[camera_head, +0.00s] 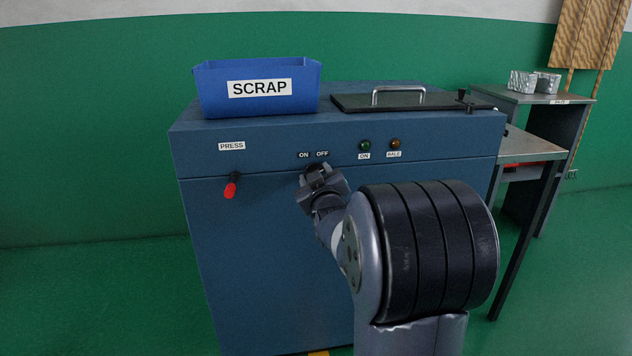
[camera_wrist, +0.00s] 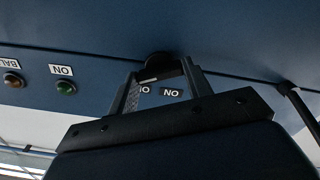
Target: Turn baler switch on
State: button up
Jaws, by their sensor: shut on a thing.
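The blue baler (camera_head: 260,240) stands in front of me. Its dark round switch (camera_wrist: 158,58) sits by the ON and OFF labels (camera_head: 313,155). My gripper (camera_head: 317,176) is at the switch, just below these labels, and hides most of it in the head view. In the wrist view, my gripper (camera_wrist: 160,74) has a finger on each side of the switch and is shut on it. The labels show upside down between the fingers. Which way the switch points cannot be made out. The green ON lamp (camera_head: 365,145) and the amber BALE lamp (camera_head: 395,144) look dim.
A red-tipped PRESS lever (camera_head: 230,188) sticks out at the left of the panel. A blue SCRAP bin (camera_head: 215,95) and a dark lid with a handle (camera_head: 400,91) are on top. A side table (camera_head: 535,147) stands at the right.

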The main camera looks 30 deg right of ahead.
jog(key=m+b, duration=0.1)
jog(key=m, duration=0.4)
dwell(0.8)
jog(key=o, duration=1)
jog(key=shift+s, duration=0.1)
jog(key=p+v, duration=0.2)
jog(key=v, duration=0.8)
jog(key=shift+s, duration=0.3)
jog(key=shift+a, duration=0.1)
